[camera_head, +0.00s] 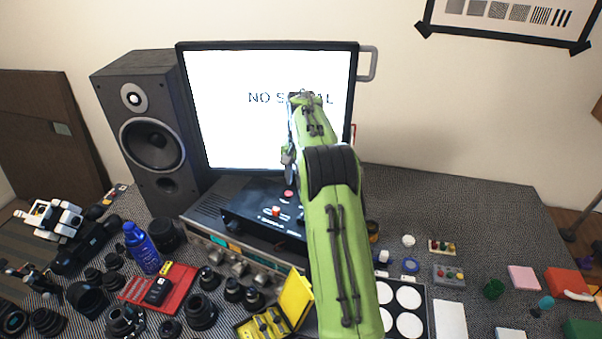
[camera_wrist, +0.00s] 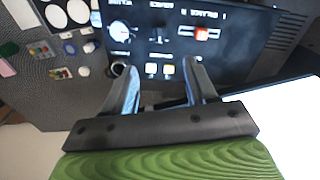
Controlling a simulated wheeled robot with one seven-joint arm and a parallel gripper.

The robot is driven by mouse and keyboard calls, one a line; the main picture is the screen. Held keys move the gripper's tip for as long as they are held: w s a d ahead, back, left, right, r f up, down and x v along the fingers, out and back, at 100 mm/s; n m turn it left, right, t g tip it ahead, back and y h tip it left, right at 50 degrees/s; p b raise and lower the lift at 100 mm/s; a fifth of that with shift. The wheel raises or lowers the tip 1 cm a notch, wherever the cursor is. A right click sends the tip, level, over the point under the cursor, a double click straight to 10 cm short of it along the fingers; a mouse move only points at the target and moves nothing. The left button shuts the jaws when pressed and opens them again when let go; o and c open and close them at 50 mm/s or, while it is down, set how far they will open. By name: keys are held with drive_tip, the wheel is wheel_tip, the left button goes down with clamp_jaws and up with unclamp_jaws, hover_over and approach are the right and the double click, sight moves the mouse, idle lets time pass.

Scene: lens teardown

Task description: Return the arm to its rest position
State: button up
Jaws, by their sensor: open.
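My green arm (camera_head: 340,240) reaches up and away over the table in the head view, with its far end in front of the monitor screen. My gripper (camera_wrist: 163,78) shows in the wrist view with two dark fingers spread apart and nothing between them. Beyond the fingertips is a black control box (camera_wrist: 240,45) with a white dial, a red-orange switch and pale square buttons. The same box (camera_head: 240,207) sits below the monitor in the head view.
The monitor (camera_head: 225,120) reads "NO SIGNAL", partly covered by my arm. A speaker (camera_head: 150,145) stands at its left. Lens parts, a blue bottle (camera_head: 142,248) and a yellow case (camera_head: 293,298) crowd the left and front. A white-disc tray (camera_head: 408,296) lies right of my arm.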

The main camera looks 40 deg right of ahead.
drive_tip(key=shift+r, duration=0.3)
drive_tip(key=s+a+r+n+t, duration=0.35)
drive_tip(key=s+a+r, duration=0.65)
drive_tip(key=a+r, duration=0.35)
drive_tip(key=s+a+f+n, duration=0.2)
drive_tip(key=s+a, duration=0.1)
drive_tip(key=s, duration=0.3)
drive_tip(key=s+a+f+n+t+b, duration=0.1)
drive_tip(key=s+a, duration=0.2)
drive_tip(key=s, duration=0.4)
drive_tip(key=s+a+f+n+t, duration=0.1)
drive_tip(key=s+a+f+n, duration=0.1)
drive_tip(key=s+a, duration=0.2)
drive_tip(key=s, duration=0.3)
drive_tip(key=shift+s+f+n, duration=0.2)
drive_tip(key=shift+f+n, duration=0.15)
